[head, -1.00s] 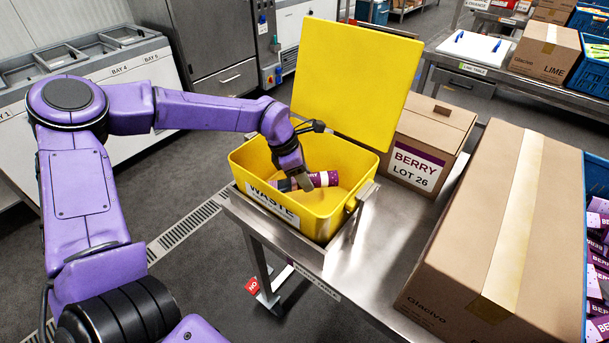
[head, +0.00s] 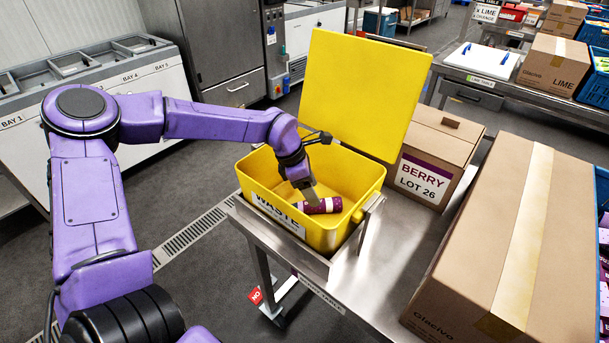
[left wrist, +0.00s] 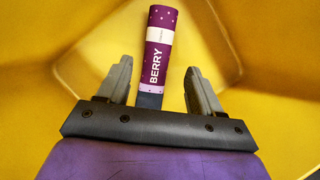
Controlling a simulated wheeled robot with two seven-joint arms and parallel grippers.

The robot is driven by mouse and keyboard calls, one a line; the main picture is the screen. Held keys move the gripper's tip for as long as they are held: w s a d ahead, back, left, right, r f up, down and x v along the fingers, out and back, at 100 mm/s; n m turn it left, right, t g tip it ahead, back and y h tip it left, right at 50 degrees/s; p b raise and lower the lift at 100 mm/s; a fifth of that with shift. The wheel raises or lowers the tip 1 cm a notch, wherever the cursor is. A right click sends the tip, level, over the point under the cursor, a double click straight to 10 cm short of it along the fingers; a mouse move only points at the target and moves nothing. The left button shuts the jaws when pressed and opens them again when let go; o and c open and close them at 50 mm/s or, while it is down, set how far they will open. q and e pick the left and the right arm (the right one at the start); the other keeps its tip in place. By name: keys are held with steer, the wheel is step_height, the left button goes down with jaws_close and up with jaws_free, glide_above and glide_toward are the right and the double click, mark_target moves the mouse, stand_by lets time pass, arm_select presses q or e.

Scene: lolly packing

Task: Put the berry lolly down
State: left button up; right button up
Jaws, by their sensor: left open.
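The berry lolly (head: 323,206), a purple tube with a white band, lies on the floor of the yellow waste bin (head: 257,165). My left gripper (head: 309,194) reaches down into the bin, close to the lolly. In the left wrist view the lolly (left wrist: 158,50) lies between the two spread fingers of the gripper (left wrist: 156,78), with a gap on each side, and the bin's yellow walls surround it. The left gripper is open. The lolly's near end is partly hidden by the gripper's body. My right gripper is not in view.
The bin's yellow lid (head: 365,85) stands open behind it. A closed berry carton (head: 432,150) is right of the bin on the steel table (head: 385,262). A large brown carton (head: 480,255) fills the table's right side. Bare table lies between them.

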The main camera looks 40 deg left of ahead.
arm_select(q)
steer(key=b+v, duration=0.1)
steer(key=v, duration=1.1)
steer(key=shift+r+b, duration=0.3)
steer(key=shift+b, duration=0.05)
steer(key=shift+d, duration=0.1)
